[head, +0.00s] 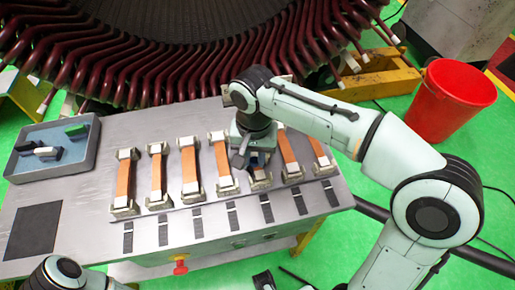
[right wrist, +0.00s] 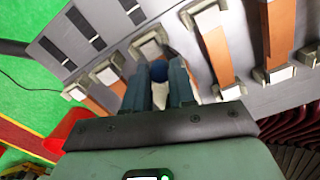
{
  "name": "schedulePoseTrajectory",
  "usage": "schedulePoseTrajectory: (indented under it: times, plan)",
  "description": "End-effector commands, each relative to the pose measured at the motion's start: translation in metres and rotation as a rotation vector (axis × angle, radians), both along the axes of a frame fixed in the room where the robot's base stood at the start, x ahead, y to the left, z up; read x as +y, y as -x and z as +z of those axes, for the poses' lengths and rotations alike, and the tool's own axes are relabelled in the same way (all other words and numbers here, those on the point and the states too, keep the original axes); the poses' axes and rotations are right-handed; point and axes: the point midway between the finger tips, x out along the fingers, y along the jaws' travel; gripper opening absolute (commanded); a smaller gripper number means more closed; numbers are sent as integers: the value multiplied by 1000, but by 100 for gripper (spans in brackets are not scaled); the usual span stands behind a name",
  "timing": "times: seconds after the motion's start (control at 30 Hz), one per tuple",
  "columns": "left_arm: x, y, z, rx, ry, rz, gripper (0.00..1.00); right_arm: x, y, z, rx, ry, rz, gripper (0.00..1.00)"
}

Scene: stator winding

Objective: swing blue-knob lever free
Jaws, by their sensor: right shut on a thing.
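A row of several orange copper bars in metal clamp fixtures lies on the grey workbench (head: 75,195). My right gripper (head: 251,158) reaches down over a fixture (head: 260,182) in the right half of the row and hides most of its bar. In the right wrist view, a blue knob (right wrist: 158,70) sits between the two fingers of this gripper (right wrist: 159,84), which is shut on it. The lever below the knob is mostly hidden by the fingers.
A blue-grey tray (head: 85,152) with a few small parts stands at the bench's left. A red bucket (head: 450,100) stands on the green floor at right. The large stator (head: 130,60) with dark red coils rises behind the bench. Neighbouring fixtures stand close on both sides.

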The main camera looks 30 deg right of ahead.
Motion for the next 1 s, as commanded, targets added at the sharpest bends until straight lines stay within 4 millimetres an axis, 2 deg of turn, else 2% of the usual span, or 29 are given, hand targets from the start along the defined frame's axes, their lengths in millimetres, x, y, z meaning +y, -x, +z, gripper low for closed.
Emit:
schedulePoseTrajectory:
  times: [0.2,0.5,1.0]
  plan:
    - [0,-3,9,-3,0,0,43,8,0,2,-3,1,-186,0]
    - [0,-5,14,-6,0,0,43,15,0,2,-4,0,-370,0]
    - [0,-5,17,-7,0,0,43,18,-1,1,-4,0,-458,0]
